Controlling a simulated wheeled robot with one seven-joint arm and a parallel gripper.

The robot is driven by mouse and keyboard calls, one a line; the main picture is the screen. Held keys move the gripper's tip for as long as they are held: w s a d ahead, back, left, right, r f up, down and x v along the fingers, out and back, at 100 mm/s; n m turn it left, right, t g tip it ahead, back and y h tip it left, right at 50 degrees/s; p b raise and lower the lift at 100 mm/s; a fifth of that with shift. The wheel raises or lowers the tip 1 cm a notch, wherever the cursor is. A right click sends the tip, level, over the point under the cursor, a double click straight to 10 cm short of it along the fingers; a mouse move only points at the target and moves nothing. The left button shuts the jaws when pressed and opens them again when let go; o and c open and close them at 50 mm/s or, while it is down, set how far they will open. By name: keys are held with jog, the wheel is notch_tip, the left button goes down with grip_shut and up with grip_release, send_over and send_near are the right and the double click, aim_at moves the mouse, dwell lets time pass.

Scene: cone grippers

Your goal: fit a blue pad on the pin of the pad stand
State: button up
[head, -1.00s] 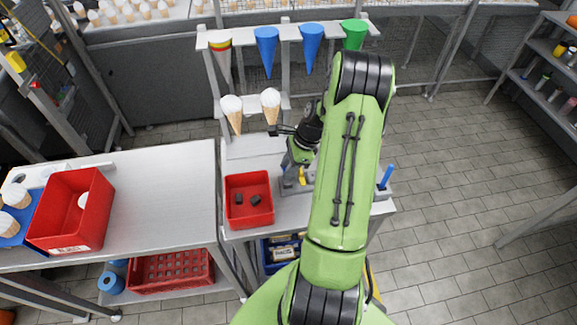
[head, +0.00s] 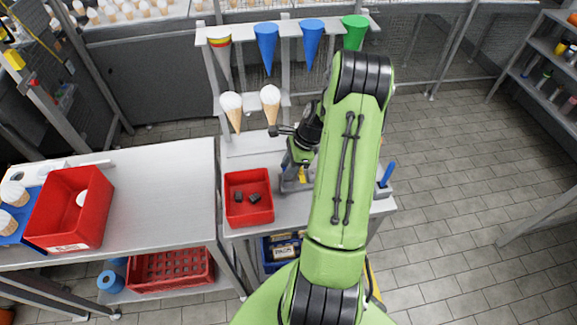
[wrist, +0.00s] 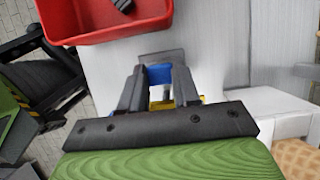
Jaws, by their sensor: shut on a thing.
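My gripper (wrist: 158,82) is shut on a blue pad (wrist: 158,71), which shows between its two dark fingers in the wrist view. A grey plate, seemingly part of the pad stand (wrist: 160,57), lies just beyond the fingertips. A small pale upright piece, perhaps the pin, shows between the fingers, with a bit of yellow behind the gripper mount. I cannot tell whether the pad touches the pin. In the head view my arm covers most of this spot; grey parts (head: 292,183) show beside it on the small table.
A red bin (head: 248,210) with dark pieces stands left of the gripper. Cones hang on a rack (head: 286,32) behind. A larger table (head: 160,190) with another red bin (head: 70,240) is at left. A blue upright item (head: 387,174) stands right of my arm.

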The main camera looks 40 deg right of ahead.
jog(key=shift+f+b, duration=0.45)
jog(key=shift+f, duration=0.25)
dwell(0.5)
jog(key=o, duration=1.4)
jog(key=shift+r+p, duration=2.3)
jog(key=shift+r, duration=0.3)
